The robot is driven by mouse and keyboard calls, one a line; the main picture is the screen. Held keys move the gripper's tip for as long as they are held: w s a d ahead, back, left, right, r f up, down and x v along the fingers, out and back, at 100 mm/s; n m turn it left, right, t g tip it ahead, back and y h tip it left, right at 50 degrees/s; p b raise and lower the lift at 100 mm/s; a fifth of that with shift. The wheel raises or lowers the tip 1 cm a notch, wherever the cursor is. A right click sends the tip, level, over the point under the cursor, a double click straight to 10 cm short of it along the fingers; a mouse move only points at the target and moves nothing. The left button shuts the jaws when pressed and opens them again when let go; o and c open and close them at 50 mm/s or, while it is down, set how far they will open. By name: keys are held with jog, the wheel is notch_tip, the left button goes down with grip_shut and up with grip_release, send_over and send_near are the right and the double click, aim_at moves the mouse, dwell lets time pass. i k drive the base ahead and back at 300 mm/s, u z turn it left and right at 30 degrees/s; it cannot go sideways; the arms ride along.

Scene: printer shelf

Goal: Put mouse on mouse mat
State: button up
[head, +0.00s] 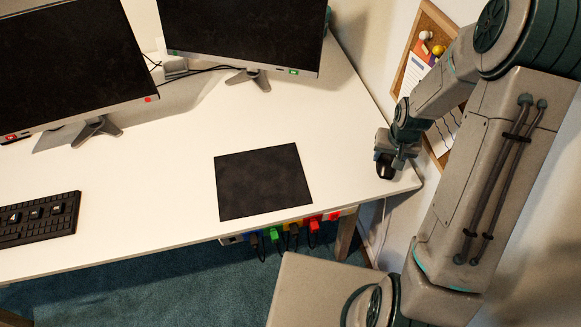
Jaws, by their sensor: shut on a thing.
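The mouse mat (263,181) is a dark, nearly square sheet lying flat on the white desk, near its front edge and right of centre. Nothing lies on it. My gripper (386,168) is over the right end of the desk, to the right of the mat and apart from it. It is shut on a small dark rounded thing, the mouse (385,172), at its tip. The view is too small to tell whether the mouse touches the desk.
Two monitors (240,35) stand on the white desk (160,200) at the back. A black keyboard (38,218) lies at the left front. A corkboard (430,50) hangs on the right wall, close to my arm. The desk between mat and gripper is clear.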

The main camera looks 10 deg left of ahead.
aim_at(260, 178)
jog(key=z, duration=0.15)
jog(key=k, duration=1.85)
jog(key=u, duration=1)
jog(key=i, duration=1.65)
